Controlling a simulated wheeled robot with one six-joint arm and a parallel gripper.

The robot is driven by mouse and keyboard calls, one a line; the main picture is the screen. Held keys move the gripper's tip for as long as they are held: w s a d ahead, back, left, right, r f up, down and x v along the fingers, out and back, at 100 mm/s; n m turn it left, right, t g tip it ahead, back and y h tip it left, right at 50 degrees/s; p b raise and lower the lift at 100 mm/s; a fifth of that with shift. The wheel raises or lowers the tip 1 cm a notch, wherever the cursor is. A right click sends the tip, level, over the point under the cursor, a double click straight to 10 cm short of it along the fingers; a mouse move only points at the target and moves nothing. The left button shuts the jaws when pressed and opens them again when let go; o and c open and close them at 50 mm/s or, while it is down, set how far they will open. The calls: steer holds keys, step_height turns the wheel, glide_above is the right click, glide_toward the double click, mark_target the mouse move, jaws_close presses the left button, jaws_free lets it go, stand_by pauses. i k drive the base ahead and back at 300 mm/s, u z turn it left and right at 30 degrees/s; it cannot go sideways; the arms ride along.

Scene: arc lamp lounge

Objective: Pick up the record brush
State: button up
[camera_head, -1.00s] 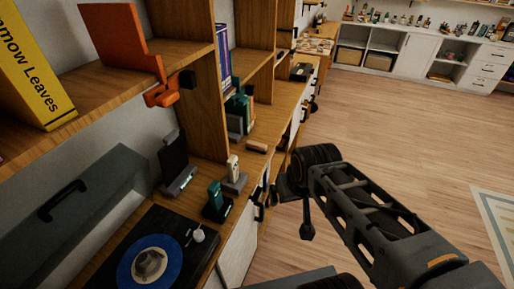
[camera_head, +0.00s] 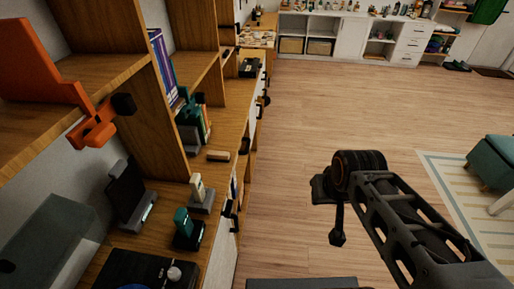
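A small light wooden block (camera_head: 218,156) lies flat on the cabinet top, near its front edge; it looks like the record brush, but it is too small to be sure. Nearer, a cream upright item (camera_head: 197,189) and a teal upright item (camera_head: 182,222) stand on dark grey bases. My gripper (camera_head: 331,212) is over the open floor, right of the cabinet and well apart from these items. Its fingers are dark and seen from behind, so their opening cannot be made out. No held object shows.
A turntable (camera_head: 139,272) sits at the near end of the wooden cabinet top. An orange bookend (camera_head: 45,65) stands on the upper shelf, and upright dividers split the shelving. Dark handles stick out from the cabinet front. The wooden floor (camera_head: 320,110) is broadly clear.

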mark_target(213, 156)
steer(key=z, duration=1)
steer(key=i, duration=0.9)
steer(key=u, duration=3.4)
